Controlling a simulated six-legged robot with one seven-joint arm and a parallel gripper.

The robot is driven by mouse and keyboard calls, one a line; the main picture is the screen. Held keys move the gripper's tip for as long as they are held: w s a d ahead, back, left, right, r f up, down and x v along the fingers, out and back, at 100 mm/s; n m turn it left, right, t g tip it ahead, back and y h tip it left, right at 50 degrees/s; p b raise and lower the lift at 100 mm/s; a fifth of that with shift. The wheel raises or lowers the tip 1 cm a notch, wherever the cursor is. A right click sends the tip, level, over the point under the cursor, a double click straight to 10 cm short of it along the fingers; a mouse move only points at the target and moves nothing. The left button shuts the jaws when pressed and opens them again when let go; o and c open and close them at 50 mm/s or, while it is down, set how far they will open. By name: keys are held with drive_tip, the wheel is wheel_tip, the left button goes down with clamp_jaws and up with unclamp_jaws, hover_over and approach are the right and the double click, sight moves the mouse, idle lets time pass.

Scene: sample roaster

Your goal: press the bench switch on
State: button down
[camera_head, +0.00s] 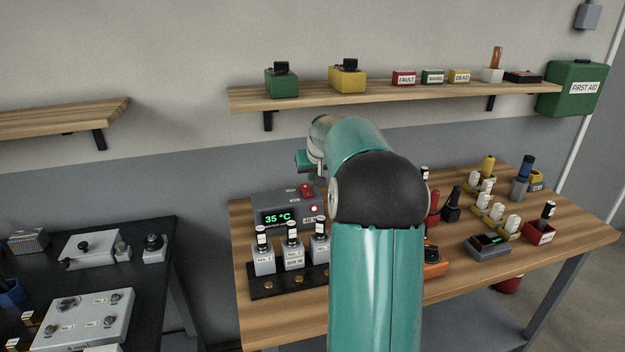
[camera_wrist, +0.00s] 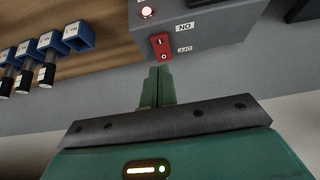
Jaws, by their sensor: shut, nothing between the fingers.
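The bench switch (camera_wrist: 161,46) is a red rocker on a grey control box (camera_wrist: 205,25), with ON and OFF labels beside it that appear upside down in the wrist view. In the head view the switch (camera_head: 306,191) sits on top of the box, which has a green 35 °C display (camera_head: 278,218). A round red lamp (camera_wrist: 147,12) on the box glows. My gripper (camera_wrist: 157,71) is shut and empty, its fingertips close to the OFF end of the switch. I cannot tell whether they touch it.
Several labelled bottles stand in a black rack (camera_head: 262,290) in front of the box. A wooden shelf (camera_head: 400,94) hangs on the wall above. More bottles and holders fill the bench (camera_head: 590,236) on the right. A dark table (camera_head: 150,300) stands to the left.

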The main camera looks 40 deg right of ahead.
drive_tip(key=s+a+r, duration=0.3)
drive_tip(key=s+r, duration=0.1)
drive_tip(key=s, duration=0.1)
drive_tip(key=shift+s+a+r, duration=0.15)
drive_tip(key=shift+s+a, duration=0.05)
drive_tip(key=shift+s, duration=0.1)
drive_tip(key=s+a+r+n+y, duration=0.1)
drive_tip(key=s+a+r+n, duration=0.15)
drive_tip(key=a, duration=1.05)
drive_tip(key=s+a+r+n, duration=0.1)
drive_tip(key=s+a, duration=0.2)
drive_tip(key=a, duration=1)
drive_tip(key=s+a+f+n+y, duration=0.1)
drive_tip(key=s+a+f, duration=0.2)
drive_tip(key=s+a, duration=0.4)
drive_tip(key=s+a+f+n+y, duration=0.1)
drive_tip(key=s+a+f, duration=0.2)
drive_tip(key=s+a, duration=0.5)
drive_tip(key=shift+s+a+f, duration=0.25)
drive_tip(key=shift+s, duration=0.25)
